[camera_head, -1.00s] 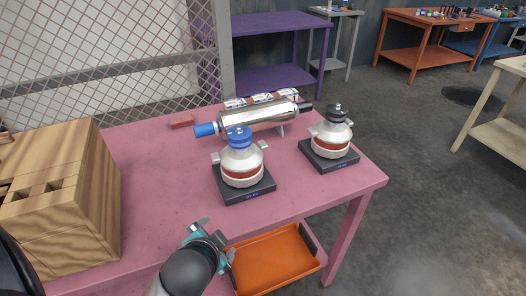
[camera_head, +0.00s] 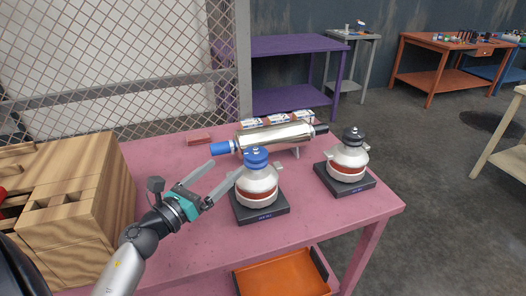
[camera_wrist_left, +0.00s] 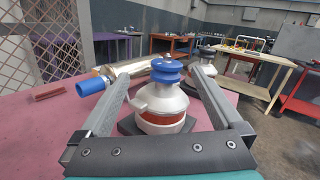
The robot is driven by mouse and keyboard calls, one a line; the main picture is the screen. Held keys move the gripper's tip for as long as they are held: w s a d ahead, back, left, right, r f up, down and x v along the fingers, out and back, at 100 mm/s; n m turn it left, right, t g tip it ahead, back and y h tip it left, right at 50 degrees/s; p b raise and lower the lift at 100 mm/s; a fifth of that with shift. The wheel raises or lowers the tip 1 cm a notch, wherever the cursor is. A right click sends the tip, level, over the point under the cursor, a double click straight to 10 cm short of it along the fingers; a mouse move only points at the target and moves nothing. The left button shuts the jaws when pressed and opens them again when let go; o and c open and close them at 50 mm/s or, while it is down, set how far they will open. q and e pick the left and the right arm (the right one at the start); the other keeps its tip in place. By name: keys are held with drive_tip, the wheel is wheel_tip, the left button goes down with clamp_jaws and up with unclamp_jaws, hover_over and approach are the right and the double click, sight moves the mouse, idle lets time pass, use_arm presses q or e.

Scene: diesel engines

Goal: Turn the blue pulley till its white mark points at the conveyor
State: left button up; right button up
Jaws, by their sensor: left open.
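The blue pulley (camera_head: 255,158) tops a silver and rust-red housing (camera_head: 258,187) on a black base (camera_head: 262,215), upright on the pink table. It also shows in the left wrist view (camera_wrist_left: 166,70). I cannot make out its white mark. My left gripper (camera_head: 225,170) is open and empty, left of the pulley, with its fingers pointing towards it. In the left wrist view the pulley appears framed between the fingers (camera_wrist_left: 150,75), with no clear contact. I cannot identify the conveyor for sure; a silver cylinder with a blue end (camera_head: 275,138) lies behind the pulley. My right gripper is out of view.
A similar unit with a black pulley (camera_head: 352,136) stands to the right. A wooden block (camera_head: 70,210) fills the table's left side. A small red block (camera_head: 199,138) and several printed boxes (camera_head: 280,120) lie behind. An orange tray (camera_head: 283,275) sits below. The pink table (camera_head: 200,240) is clear in front.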

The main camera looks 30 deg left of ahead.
sight(263, 151)
use_arm(q)
drive_tip(key=w+d+m, duration=0.1)
drive_tip(key=w, duration=0.4)
drive_tip(key=w+d+f+m+h, duration=0.1)
drive_tip(key=w, duration=0.3)
drive_tip(key=w+d+m+g, duration=0.1)
drive_tip(key=w, duration=0.4)
drive_tip(key=shift+w+d+f+p, duration=0.15)
drive_tip(key=shift+w+f+p, duration=0.15)
drive_tip(key=shift+f+p, duration=0.1)
drive_tip(key=shift+c, duration=0.4)
